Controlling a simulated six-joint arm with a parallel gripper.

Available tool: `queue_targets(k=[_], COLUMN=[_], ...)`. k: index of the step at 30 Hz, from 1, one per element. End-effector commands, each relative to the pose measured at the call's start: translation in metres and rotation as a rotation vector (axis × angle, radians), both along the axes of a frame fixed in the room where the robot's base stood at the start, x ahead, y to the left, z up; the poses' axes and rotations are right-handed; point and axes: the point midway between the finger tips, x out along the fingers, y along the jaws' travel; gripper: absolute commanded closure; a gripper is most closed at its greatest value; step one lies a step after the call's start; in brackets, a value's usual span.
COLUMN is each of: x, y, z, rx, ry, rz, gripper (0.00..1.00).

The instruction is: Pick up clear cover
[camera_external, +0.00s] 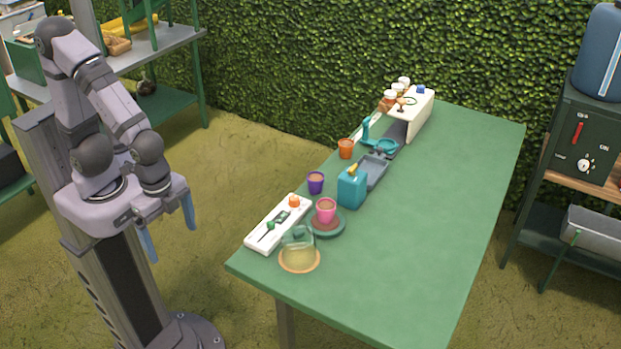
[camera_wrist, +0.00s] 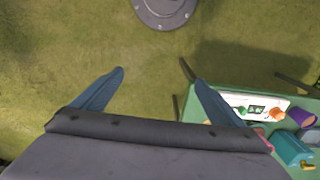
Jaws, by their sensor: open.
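A clear dome cover (camera_external: 298,238) with a small green knob stands on the near left end of the green table, over or on a round orange-rimmed base (camera_external: 299,261). I cannot tell whether the cover and the base are one piece. My gripper (camera_external: 170,240) is open and empty, off the table's left side, over the grass. In the wrist view my gripper's two blue fingers (camera_wrist: 158,82) are wide apart with only grass between them. The cover cannot be made out in the wrist view.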

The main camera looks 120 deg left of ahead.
Motion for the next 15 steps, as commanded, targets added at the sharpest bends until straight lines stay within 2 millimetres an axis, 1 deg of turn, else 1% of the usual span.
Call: queue_targets(k=[5,6,8,9,11,12,14,15], x=[0.049,0.063,0.084,0.098,0.119,0.133,0.151,0.162], y=[0.021,0.029,0.043,0.053,0.070,0.082,0.101,0.114], z=[0.006,0.007,0.007,0.007,0.006,0.004,0.001,-0.001], rx=[0.000,0.000,0.000,-0.001,-0.001,-0.001,-0.001,-0.001], ry=[0.000,0.000,0.001,0.003,0.003,0.003,0.004,0.003], rz=[-0.078,-0.105,-0.148,-0.179,-0.225,-0.256,-0.303,-0.334], gripper=[0.08,0.08,0.08,0.08,0.08,0.08,0.08,0.08])
